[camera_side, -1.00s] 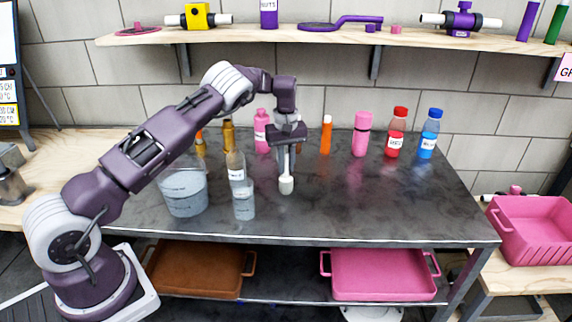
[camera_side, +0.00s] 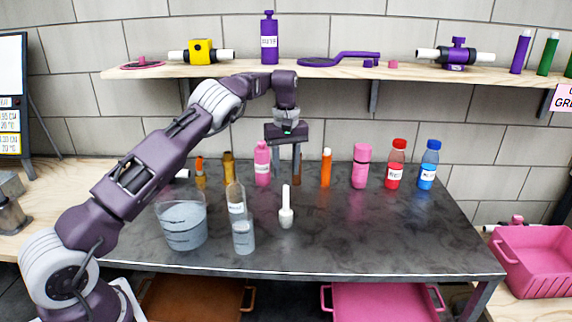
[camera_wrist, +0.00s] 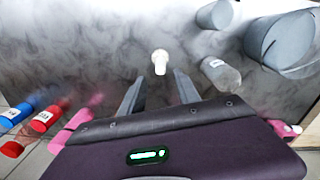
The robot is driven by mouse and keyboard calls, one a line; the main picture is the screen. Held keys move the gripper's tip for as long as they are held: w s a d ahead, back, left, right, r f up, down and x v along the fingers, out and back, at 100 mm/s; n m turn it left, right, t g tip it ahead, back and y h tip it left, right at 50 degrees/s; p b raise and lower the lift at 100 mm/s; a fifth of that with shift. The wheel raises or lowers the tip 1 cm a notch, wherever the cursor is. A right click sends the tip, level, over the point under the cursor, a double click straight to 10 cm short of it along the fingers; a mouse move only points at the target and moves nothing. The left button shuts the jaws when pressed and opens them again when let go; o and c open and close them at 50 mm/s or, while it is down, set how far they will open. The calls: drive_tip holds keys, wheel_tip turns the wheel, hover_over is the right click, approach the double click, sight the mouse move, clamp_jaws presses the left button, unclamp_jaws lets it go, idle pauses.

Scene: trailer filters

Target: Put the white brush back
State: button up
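The white brush (camera_side: 286,217) stands upright on the dark table, its wide head down and its thin handle up. In the wrist view the brush (camera_wrist: 160,62) shows just past my fingertips, in line with the gap between them. My gripper (camera_side: 286,182) is above the brush with its fingers apart and nothing between them. The wrist view also shows the gripper (camera_wrist: 157,73) open and empty.
A clear bucket (camera_side: 183,228) and a clear bottle (camera_side: 241,222) stand left of the brush. Behind are a pink bottle (camera_side: 262,163), an orange bottle (camera_side: 326,168), a pink flask (camera_side: 361,167), a red bottle (camera_side: 396,165) and a blue bottle (camera_side: 429,165). The front right table is clear.

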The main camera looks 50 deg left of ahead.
drive_tip(key=shift+r, duration=0.95)
drive_tip(key=s+d+r+m+t+h, duration=0.1)
drive_tip(key=s+d+r+m+t, duration=0.1)
drive_tip(key=s+d+r, duration=0.5)
drive_tip(key=s+d+r+m+t, duration=0.1)
drive_tip(key=s+r, duration=0.4)
drive_tip(key=r, duration=0.5)
drive_tip(key=s+d+m+t, duration=0.1)
drive_tip(key=s+d+m, duration=0.3)
drive_tip(key=s, duration=0.6)
drive_tip(key=s+d+m+t, duration=0.1)
drive_tip(key=s+d+m, duration=0.1)
drive_tip(key=s+d, duration=0.5)
drive_tip(key=s+f+m+y, duration=0.1)
drive_tip(key=s+f+m, duration=0.2)
drive_tip(key=s, duration=0.7)
drive_tip(key=shift+s+a+f+m+t, duration=0.25)
drive_tip(key=shift+f+m+t, duration=0.05)
drive_tip(key=shift+f, duration=0.55)
